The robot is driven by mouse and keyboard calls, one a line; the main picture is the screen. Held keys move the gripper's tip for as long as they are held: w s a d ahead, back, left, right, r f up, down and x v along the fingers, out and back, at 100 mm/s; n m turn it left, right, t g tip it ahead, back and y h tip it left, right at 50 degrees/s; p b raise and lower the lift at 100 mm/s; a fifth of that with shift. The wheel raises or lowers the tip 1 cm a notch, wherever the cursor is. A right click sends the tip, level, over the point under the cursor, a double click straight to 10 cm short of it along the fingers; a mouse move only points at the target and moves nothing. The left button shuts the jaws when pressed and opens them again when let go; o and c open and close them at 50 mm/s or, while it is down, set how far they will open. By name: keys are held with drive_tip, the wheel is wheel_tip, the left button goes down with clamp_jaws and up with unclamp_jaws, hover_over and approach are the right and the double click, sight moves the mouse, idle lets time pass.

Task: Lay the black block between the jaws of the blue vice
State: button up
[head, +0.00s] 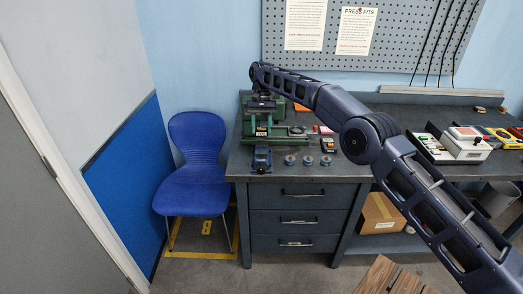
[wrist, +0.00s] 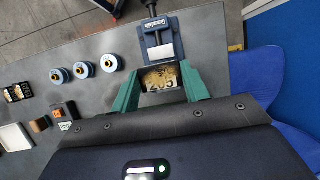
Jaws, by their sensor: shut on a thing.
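My gripper (wrist: 161,84) has green fingers shut on a block (wrist: 160,78). The block shows a mottled brown face and a pale strip reading "205"; I cannot make out its black colour. The blue vice (wrist: 157,30) lies just beyond the fingertips in the wrist view, with a pale grey metal part facing the block. In the head view the vice (head: 262,160) stands at the bench's front left edge. The block (head: 262,131) is behind and above it, apart from its jaws as far as I can tell. The jaw gap is not clear.
Several blue-rimmed spools (wrist: 83,69) stand beside the vice. A small orange and black item (wrist: 63,111) and a dark box (wrist: 17,92) lie farther along the bench. A green machine (head: 290,131) stands behind the vice. A blue chair (head: 198,160) is left of the bench.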

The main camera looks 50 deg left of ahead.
sight(262, 150)
drive_tip(key=shift+f, duration=3.9)
drive_tip(key=shift+f, duration=0.15)
drive_tip(key=o, duration=1.2)
drive_tip(key=shift+v, duration=2.1)
